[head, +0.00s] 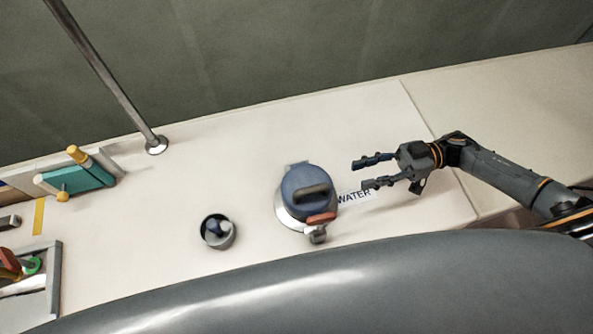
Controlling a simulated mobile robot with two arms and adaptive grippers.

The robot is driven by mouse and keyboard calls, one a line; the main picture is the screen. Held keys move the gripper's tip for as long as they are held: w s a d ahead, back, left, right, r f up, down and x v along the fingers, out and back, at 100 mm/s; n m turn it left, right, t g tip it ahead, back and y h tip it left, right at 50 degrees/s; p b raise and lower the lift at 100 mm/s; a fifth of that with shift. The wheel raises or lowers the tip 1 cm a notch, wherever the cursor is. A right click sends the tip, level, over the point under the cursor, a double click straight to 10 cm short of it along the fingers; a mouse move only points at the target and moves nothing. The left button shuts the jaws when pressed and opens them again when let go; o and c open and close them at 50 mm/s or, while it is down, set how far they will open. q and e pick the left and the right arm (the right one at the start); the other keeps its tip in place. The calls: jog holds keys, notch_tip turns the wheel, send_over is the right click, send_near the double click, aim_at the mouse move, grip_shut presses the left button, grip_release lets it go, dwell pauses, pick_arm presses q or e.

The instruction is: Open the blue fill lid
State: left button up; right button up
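The blue fill lid (303,188) sits on a pale round fitting (284,217) in the middle of the cream deck. It appears closed and has a dark raised grip bar across its top. An orange-red tab (321,218) and a small metal latch or hinge (318,236) are at its lower right edge. A "WATER" label (355,196) lies just right of it, partly covered by a gripper finger. My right gripper (368,173) is open and empty to the right of the lid, its fingers pointing left toward it, apart from it. My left gripper is not visible.
A small dark round cup-like fitting (218,231) is left of the lid. A metal pole (125,101) rises from the deck farther back. Trays with teal and other coloured items (85,179) are at the left. A large grey curved surface (330,285) fills the front.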

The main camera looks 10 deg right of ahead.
aim_at(329, 183)
jog(key=a+p, duration=0.1)
jog(key=a, duration=0.2)
jog(key=a+p, duration=0.1)
jog(key=a, duration=0.2)
jog(key=s+a+p, duration=0.1)
jog(key=a, duration=0.2)
jog(key=shift+a+r, duration=0.15)
jog(key=shift+r, duration=0.1)
jog(key=a+p, duration=0.1)
jog(key=a, duration=0.2)
jog(key=shift+a+f, duration=0.1)
jog(key=shift+a, duration=0.45)
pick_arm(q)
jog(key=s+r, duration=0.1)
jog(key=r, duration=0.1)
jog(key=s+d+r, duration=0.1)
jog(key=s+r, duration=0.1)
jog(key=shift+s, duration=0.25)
pick_arm(e)
jog(key=shift+f, duration=0.1)
grip_shut()
